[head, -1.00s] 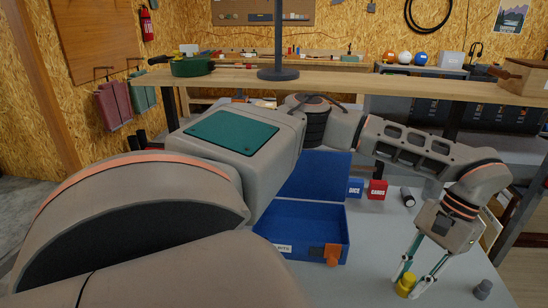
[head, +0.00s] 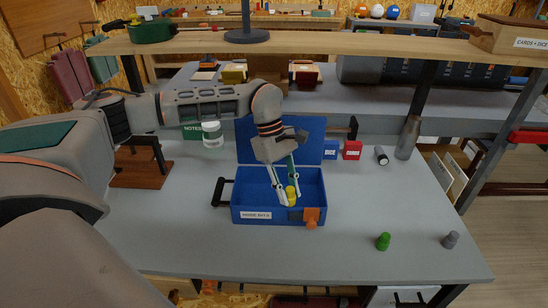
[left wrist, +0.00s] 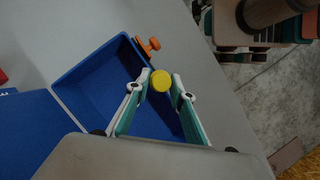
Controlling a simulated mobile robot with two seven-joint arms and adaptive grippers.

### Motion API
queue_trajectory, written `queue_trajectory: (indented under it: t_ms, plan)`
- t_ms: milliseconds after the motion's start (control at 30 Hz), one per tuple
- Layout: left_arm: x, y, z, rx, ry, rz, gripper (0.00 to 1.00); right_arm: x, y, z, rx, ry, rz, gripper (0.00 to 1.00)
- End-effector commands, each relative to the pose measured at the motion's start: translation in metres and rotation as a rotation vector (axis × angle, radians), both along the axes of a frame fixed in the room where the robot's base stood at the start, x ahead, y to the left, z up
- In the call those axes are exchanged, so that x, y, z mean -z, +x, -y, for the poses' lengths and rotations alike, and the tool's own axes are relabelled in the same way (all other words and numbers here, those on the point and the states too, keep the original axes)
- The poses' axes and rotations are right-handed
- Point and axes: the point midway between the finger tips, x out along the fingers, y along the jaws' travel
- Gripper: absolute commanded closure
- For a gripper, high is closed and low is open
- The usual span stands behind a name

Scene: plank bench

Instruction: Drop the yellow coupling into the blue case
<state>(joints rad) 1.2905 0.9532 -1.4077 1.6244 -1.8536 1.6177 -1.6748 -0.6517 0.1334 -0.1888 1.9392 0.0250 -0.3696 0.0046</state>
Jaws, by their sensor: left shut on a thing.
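The yellow coupling (head: 291,194) is held between the fingertips of my left gripper (head: 281,190), which is shut on it. In the left wrist view the coupling (left wrist: 161,80) shows between the two fingertips of the gripper (left wrist: 162,88). The blue case (head: 249,196) stands open on the bench, with its lid raised at the back and an orange latch (head: 311,217) at the front. The gripper and coupling are over the open case. I cannot tell how high the coupling is above its floor. The case (left wrist: 90,88) also shows below the gripper in the left wrist view.
A green coupling (head: 383,241) and a grey coupling (head: 451,240) stand on the bench at the right. Behind them are a red box (head: 352,150), a dark cylinder (head: 381,156) and a grey bottle (head: 408,138). A raised plank shelf (head: 330,46) crosses behind. The front of the bench is clear.

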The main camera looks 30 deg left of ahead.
Motion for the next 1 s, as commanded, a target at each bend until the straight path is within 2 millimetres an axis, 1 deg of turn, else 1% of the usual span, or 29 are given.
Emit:
queue_trajectory:
  t_ms: [33, 200, 600, 800, 900, 1000]
  plan:
    - [0.0, 0.003, -0.005, -0.097, -0.001, -0.002, 0.92, -0.002, -0.001, 0.001, 0.001, -0.001, -0.003, 0.63]
    - [-0.002, 0.018, -0.02, -0.43, 0.0, 0.0, 0.92, -0.004, -0.003, 0.001, 0.002, -0.001, -0.01, 0.63]
    - [-0.015, 0.049, -0.059, -1.152, 0.0, 0.002, 0.92, -0.007, -0.007, 0.004, 0.01, -0.006, -0.026, 0.63]
    - [-0.022, 0.059, -0.075, -1.411, -0.001, 0.0, 0.92, -0.01, -0.007, 0.006, 0.014, -0.008, -0.028, 0.63]
    - [-0.024, 0.061, -0.08, -1.482, -0.001, -0.001, 0.92, -0.011, -0.007, 0.007, 0.017, -0.007, -0.029, 0.63]
    - [-0.023, 0.062, -0.082, -1.518, -0.001, -0.002, 0.92, -0.01, -0.007, 0.007, 0.02, -0.007, -0.03, 0.63]
